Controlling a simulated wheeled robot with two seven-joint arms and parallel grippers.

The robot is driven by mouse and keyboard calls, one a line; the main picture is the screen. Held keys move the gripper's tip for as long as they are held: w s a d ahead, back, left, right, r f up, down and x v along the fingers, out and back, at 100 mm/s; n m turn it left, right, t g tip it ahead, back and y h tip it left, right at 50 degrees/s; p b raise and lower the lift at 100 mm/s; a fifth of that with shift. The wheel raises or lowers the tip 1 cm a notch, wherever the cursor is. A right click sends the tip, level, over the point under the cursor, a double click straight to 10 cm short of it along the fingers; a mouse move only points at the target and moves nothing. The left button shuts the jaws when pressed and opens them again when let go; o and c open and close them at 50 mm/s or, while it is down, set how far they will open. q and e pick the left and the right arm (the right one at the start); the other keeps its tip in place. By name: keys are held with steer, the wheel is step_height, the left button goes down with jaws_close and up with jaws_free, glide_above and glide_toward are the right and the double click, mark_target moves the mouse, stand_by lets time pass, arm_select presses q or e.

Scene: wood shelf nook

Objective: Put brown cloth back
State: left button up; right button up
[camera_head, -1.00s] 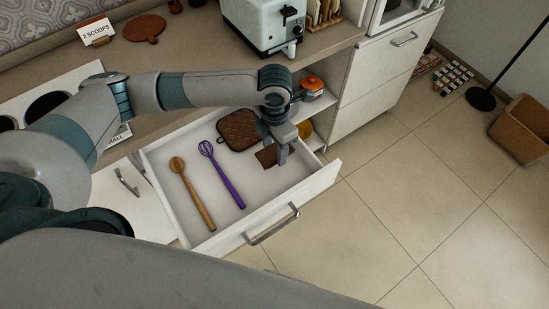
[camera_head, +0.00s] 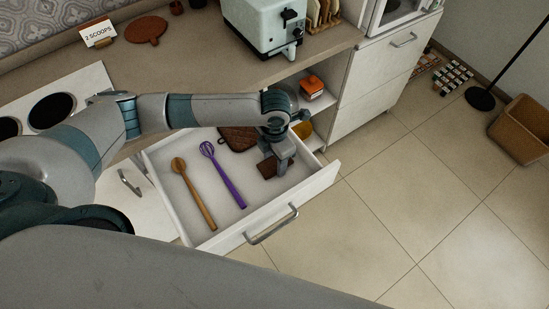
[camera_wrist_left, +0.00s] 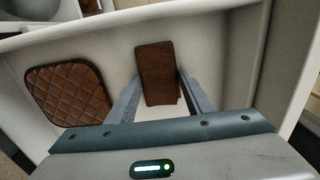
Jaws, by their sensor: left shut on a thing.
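The brown cloth (camera_head: 266,169) is a small dark brown folded piece in the right part of the open white drawer (camera_head: 318,186). In the left wrist view the cloth (camera_wrist_left: 157,70) lies between my two fingertips, which touch its sides. My left gripper (camera_head: 276,168) points down into the drawer and is shut on the cloth. The gripper also shows in the left wrist view (camera_wrist_left: 160,88). I cannot tell whether the cloth touches the drawer floor. My right gripper is in neither view.
In the drawer lie a wooden spoon (camera_head: 194,196), a purple whisk (camera_head: 223,175) and a brown quilted pot holder (camera_wrist_left: 68,92), partly hidden by my arm in the head view. An orange-lidded jar (camera_head: 312,87) stands on the shelf behind. The drawer handle (camera_head: 270,226) sticks out in front.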

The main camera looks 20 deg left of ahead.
mark_target(275, 163)
arm_select(q)
steer(key=shift+f, duration=0.15)
steer(key=o, duration=1)
steer(key=shift+r, duration=0.7)
step_height(275, 163, up, 11)
steer(key=b, duration=0.3)
